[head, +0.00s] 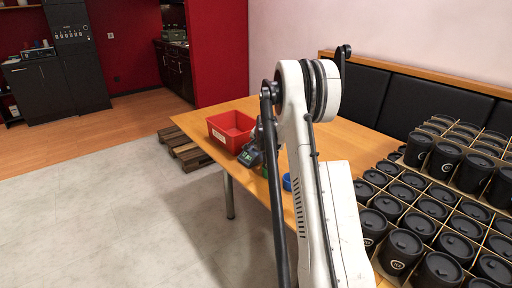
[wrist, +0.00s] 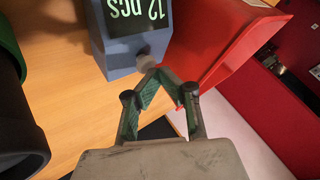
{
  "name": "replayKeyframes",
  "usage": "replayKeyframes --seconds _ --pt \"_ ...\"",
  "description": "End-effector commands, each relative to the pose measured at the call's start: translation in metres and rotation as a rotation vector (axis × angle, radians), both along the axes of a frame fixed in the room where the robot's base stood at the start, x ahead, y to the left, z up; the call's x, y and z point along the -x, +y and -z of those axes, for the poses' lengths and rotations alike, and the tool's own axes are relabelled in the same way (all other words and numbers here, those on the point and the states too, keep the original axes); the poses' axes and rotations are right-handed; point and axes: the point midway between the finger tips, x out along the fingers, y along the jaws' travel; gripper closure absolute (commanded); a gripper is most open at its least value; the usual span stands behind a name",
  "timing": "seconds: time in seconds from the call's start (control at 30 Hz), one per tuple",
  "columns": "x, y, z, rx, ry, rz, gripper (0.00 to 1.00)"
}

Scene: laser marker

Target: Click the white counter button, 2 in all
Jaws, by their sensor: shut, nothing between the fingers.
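The counter (wrist: 128,60) is a blue-grey box whose dark display (wrist: 139,16) reads "12 PCS" upside down in the wrist view. Its round pale grey-white button (wrist: 146,62) sticks out from the side facing my gripper. My gripper (wrist: 157,72) is shut and empty, its fingertips together right by the button. I cannot tell whether they touch it. In the head view the counter (head: 249,157) sits on the table next to the red bin, and my arm hides most of my gripper.
The red bin (head: 231,130) stands just behind the counter; it also shows close beside my fingers in the wrist view (wrist: 215,45). A black cylinder (wrist: 18,125) is at the wrist view's left. Crates of black containers (head: 430,215) fill the table's right side.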

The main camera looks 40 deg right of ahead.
Motion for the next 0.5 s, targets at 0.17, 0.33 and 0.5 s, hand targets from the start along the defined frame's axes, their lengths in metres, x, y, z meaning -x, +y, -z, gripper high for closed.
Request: replayKeyframes --seconds 0.17,0.33,0.5 --pt "0.0000 0.0001 -0.0090 0.000 0.000 0.000 1.00" --pt "0.0000 0.0000 -0.0099 0.000 0.000 0.000 1.00" --pt "0.0000 -0.0001 -0.0101 0.000 0.000 0.000 1.00"
